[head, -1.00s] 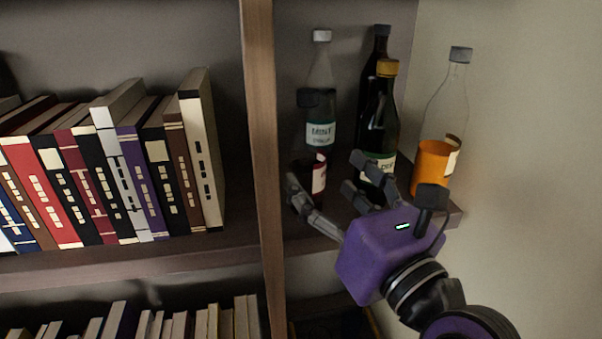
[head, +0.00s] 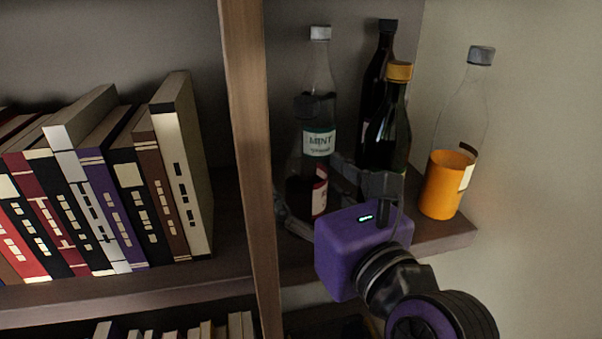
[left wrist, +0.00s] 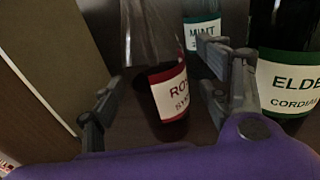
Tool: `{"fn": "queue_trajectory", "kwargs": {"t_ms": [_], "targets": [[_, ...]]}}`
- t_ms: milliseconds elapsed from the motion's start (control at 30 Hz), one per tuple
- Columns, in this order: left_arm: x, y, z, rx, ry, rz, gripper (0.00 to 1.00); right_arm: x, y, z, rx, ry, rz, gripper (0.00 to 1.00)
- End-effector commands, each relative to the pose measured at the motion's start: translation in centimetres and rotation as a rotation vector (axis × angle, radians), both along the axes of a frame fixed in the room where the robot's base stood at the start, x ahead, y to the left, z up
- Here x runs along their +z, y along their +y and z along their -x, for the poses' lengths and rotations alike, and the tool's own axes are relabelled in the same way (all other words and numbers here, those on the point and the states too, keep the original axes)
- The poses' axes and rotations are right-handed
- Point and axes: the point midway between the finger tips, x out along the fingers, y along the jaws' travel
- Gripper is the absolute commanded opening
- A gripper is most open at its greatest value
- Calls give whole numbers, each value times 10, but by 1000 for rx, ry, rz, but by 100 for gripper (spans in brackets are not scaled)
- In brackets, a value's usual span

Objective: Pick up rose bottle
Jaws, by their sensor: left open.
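The rose bottle (head: 302,191) is clear glass with a dark cap, dark red liquid and a red-and-white label. It stands upright on the shelf in front of the mint bottle (head: 319,142). In the left wrist view the rose bottle (left wrist: 170,88) shows between the fingers, its top cut off by the frame. My left gripper (head: 308,188) is open, with one finger on each side of the bottle's lower part. I cannot tell whether either finger touches it. My right gripper is not in view.
The elderflower-type "ELDE" cordial bottle (head: 386,130) with a yellow cap stands close to the right finger. Another dark bottle (head: 374,84) is behind it. An orange bottle (head: 442,185) stands at the shelf's right end. A wooden divider (head: 251,150) and books (head: 180,165) are left.

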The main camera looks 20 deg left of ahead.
Motion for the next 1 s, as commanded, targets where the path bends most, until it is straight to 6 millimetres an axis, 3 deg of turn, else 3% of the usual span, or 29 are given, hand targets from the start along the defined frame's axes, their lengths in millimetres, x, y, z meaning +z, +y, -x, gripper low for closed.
{"fn": "queue_trajectory", "kwargs": {"t_ms": [200,700,1000], "targets": [[0,0,0,-1,1,1,70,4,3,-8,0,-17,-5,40],[-1,0,0,-1,2,1,5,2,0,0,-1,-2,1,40],[8,0,0,-1,-2,1,5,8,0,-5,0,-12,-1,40]]}}
